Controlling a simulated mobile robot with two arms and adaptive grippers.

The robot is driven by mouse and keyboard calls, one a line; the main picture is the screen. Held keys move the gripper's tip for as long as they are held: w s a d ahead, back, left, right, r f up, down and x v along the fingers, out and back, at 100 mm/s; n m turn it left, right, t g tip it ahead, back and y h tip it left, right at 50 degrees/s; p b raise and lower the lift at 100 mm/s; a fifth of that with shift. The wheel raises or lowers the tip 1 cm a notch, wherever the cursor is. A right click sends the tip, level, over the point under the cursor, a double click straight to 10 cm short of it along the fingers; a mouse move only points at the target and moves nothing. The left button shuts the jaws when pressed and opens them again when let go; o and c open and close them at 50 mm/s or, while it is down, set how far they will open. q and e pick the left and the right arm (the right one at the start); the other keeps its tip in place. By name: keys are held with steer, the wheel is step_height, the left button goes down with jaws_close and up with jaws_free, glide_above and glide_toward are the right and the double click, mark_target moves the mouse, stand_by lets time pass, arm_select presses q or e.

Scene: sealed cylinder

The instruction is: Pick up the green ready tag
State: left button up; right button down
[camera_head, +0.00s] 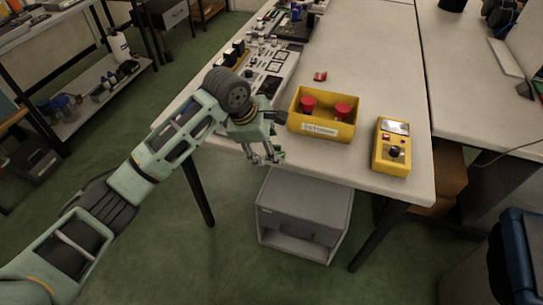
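I cannot make out the green ready tag clearly. A small darker green patch shows around the fingers of my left gripper (267,157), and I cannot tell whether it is the tag or part of the gripper. My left gripper points down at the table's front edge, left of the yellow bin (320,129). Its fingers are small here, so I cannot tell whether they are open or shut. A small red tag (320,76) lies on the table behind the bin. My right gripper is not in view.
The yellow bin holds red-topped cylinders (308,105). A yellow box with a dark knob (391,152) stands to its right on the white table (375,60). Panels and small equipment (270,65) fill the table's left side. A grey cabinet (303,213) stands below.

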arm_select(q)
steer(key=x, duration=0.4)
steer(key=shift+w+a+f, duration=0.15)
steer(key=shift+w+f, duration=0.05)
steer(key=shift+w, duration=0.25)
steer(key=shift+w+f, duration=0.15)
steer(key=shift+f, duration=0.25)
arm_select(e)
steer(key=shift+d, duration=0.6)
arm_select(q)
steer(key=c, duration=0.9)
